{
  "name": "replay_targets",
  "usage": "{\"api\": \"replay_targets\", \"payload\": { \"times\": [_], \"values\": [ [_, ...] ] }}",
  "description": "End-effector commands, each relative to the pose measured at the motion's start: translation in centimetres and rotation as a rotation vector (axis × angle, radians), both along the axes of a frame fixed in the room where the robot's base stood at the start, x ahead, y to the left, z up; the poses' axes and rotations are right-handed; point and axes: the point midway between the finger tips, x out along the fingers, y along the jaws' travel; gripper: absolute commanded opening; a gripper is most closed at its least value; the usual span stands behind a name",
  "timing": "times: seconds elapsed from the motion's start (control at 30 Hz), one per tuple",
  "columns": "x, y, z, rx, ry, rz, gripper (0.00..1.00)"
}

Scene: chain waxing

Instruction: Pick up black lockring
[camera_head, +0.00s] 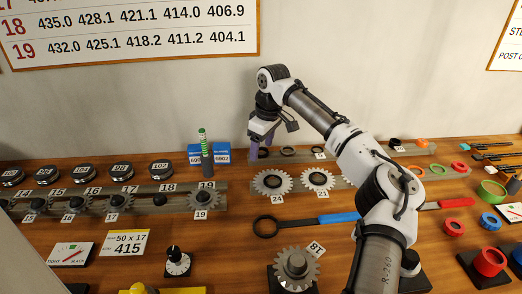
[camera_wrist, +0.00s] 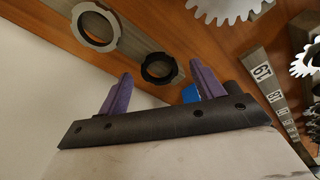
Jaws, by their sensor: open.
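The black lockring (camera_wrist: 146,72) lies flat on a grey strip in the wrist view, beside a larger grey ring (camera_wrist: 82,38). My gripper (camera_wrist: 159,68) has its two purple fingers spread wide, and the black ring shows between and beyond their tips. Nothing is held. In the head view my gripper (camera_head: 262,142) points down over the left end of the back strip (camera_head: 338,153). The ring under it there is mostly hidden by the fingers. A dark ring (camera_head: 282,151) lies just to its right.
Two toothed sprockets (camera_head: 272,182) (camera_head: 317,179) stand on a strip in front. A blue-handled tool (camera_head: 338,218) lies nearer. The wall is close behind.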

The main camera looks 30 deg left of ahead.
Motion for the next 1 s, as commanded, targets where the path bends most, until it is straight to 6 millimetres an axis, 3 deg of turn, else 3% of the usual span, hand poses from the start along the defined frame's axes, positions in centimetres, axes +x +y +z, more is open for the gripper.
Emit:
{"api": "replay_targets", "payload": {
  "times": [0.2, 0.6, 1.0],
  "values": [
    [0.01, 0.01, -0.16, 0.000, 0.000, 0.000, 0.67],
    [0.02, 0.01, -0.12, 0.000, 0.000, 0.000, 0.19],
    [0.06, 0.05, 0.80, 0.001, -0.002, 0.000, 0.19]
  ]
}}
